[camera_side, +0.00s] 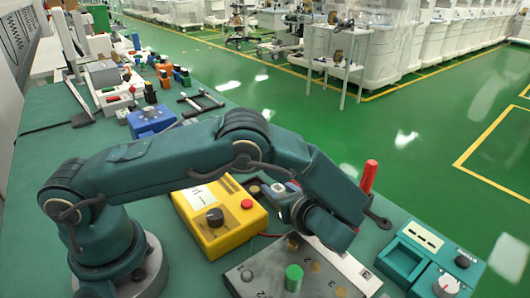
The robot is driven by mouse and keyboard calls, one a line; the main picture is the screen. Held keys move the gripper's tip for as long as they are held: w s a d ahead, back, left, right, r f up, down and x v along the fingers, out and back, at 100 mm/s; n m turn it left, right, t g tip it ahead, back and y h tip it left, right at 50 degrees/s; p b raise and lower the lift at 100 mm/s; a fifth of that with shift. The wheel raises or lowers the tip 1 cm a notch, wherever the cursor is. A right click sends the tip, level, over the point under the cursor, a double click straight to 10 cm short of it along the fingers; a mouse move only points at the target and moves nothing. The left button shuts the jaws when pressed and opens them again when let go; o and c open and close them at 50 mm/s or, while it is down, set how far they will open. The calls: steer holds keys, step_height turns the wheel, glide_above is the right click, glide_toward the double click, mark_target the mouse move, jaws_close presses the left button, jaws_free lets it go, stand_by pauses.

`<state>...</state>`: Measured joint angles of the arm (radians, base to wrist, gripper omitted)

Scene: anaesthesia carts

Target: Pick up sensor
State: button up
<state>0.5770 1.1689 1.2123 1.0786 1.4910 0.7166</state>
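My teal arm reaches over the bench, and its wrist end with my gripper (318,230) points down above a grey metal plate (245,276) with numbered positions. The fingers are mostly hidden by the wrist, so their opening cannot be made out. A green cylinder (293,278) stands upright on the plate, just in front of the wrist. Small brass-coloured round pieces (314,266) sit on the plate near it. A red upright cylinder (369,177) shows just behind and right of the wrist. I cannot tell which of these is the sensor.
A yellow box (219,235) with a black knob and red button stands left of the plate. A teal control box (430,255) stands to its right. A blue device (151,121) and several tools are farther back on the green bench (45,170).

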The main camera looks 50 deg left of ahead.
jaws_close()
steer(key=shift+r, duration=0.5)
steer(key=r, duration=0.3)
steer(key=shift+s+a+r, duration=0.15)
steer(key=shift+a+r, duration=0.15)
steer(key=s+a+r, duration=0.5)
steer(key=a+r, duration=0.1)
steer(key=a, duration=0.3)
steer(key=n+g, duration=0.4)
steer(key=g, duration=0.1)
glide_above(255, 189)
step_height(255, 189, down, 6)
steer(key=shift+s+r, duration=0.1)
steer(key=shift+r, duration=0.05)
steer(key=shift+f, duration=2.05)
